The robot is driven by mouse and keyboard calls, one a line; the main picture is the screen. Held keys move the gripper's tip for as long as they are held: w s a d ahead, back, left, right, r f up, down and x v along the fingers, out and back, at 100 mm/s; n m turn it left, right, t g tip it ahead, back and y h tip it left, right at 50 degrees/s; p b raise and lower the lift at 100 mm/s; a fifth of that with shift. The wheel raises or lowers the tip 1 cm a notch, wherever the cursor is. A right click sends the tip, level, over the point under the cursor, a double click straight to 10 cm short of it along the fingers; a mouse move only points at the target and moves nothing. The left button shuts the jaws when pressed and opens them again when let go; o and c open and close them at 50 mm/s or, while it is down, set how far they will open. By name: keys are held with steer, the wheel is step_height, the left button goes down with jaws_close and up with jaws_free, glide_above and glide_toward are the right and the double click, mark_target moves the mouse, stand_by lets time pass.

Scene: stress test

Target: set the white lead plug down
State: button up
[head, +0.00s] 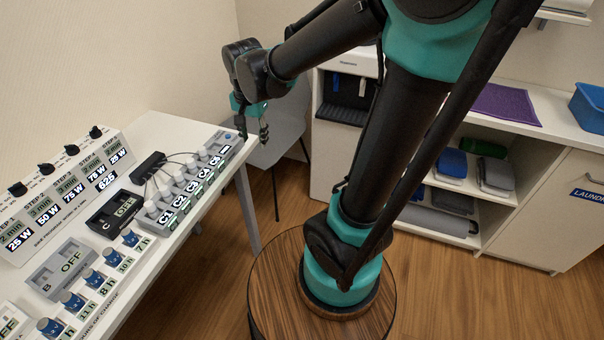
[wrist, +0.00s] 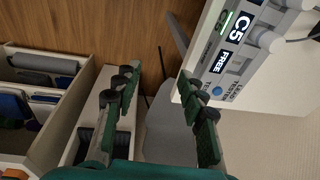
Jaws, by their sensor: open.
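Several white lead plugs stand in a row on a grey lead tester (head: 190,190) on the white table; the nearest to its far end is a white plug (head: 203,155). In the wrist view a pale plug (wrist: 268,40) stands beside the C5 label. A slot marked FREE (wrist: 222,62) beside it holds no plug that I can see. My gripper (head: 254,138) is open past the tester's far end. In the wrist view my gripper (wrist: 160,74) has its fingers wide apart, with nothing between them. I cannot tell which plug is the task's one.
A black box (head: 148,167) with leads lies behind the plugs. A sloped step panel (head: 62,190) and blue-knobbed timers (head: 92,279) stand on the table (head: 160,125). A grey chair (head: 285,135) is beyond. Right are open shelves (head: 465,185) and a blue bin (head: 588,108).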

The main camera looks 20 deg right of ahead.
steer(key=s+d+f+n+t, duration=0.2)
steer(key=s+d+f+n, duration=0.5)
steer(key=s+d, duration=0.3)
steer(key=shift+s+d+f, duration=0.4)
steer(key=shift+d+f, duration=0.5)
